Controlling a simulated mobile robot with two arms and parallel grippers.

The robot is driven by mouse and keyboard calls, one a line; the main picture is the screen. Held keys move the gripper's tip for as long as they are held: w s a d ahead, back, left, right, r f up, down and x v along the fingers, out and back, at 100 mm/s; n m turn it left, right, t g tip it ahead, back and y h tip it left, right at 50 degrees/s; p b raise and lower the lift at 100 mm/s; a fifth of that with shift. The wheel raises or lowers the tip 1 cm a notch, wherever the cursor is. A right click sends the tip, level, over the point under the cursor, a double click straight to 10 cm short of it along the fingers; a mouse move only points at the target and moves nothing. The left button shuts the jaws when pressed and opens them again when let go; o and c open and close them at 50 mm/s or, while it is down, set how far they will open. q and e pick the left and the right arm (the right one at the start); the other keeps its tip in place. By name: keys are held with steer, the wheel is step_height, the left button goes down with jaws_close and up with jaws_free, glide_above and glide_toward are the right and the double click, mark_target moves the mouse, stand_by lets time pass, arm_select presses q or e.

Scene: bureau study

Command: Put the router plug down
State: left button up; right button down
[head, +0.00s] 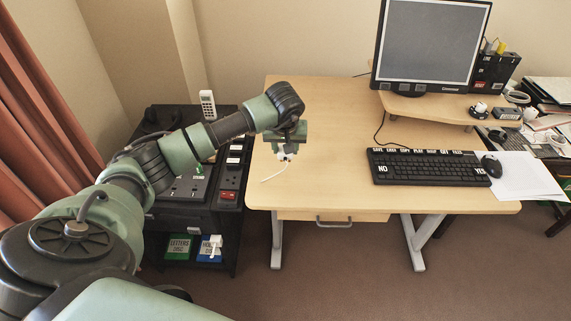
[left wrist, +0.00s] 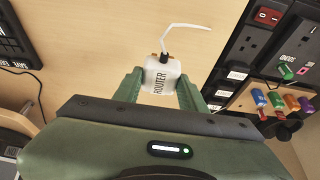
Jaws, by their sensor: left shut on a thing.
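The router plug (head: 286,156) is a small white plug with a short white cord. In the left wrist view the plug (left wrist: 160,74) shows the label ROUTER, with the cord leading away from its far end. My left gripper (head: 288,150) is shut on it and holds it over the left part of the wooden desk (head: 330,110). The two green fingers sit on either side of the plug in the left wrist view. Whether the plug touches the desk top is hard to tell. My right gripper is not in view.
Left of the desk stands a dark cabinet with a black socket strip (head: 231,172) and a cordless phone (head: 208,104). A keyboard (head: 425,168), mouse (head: 491,166) and monitor (head: 431,45) occupy the desk's right side. The desk's middle is clear.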

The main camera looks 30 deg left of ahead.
arm_select(q)
steer(key=shift+f, duration=3.8)
steer(key=o, duration=1.2)
steer(key=shift+f, duration=0.1)
steer(key=shift+o, duration=0.2)
steer(key=shift+r+p, duration=0.35)
steer(key=shift+r, duration=0.05)
steer(key=v, duration=1.1)
steer(key=shift+s+r+b, duration=0.15)
steer(key=shift+r+b, duration=0.1)
steer(key=shift+b, duration=0.2)
steer(key=shift+d, duration=0.1)
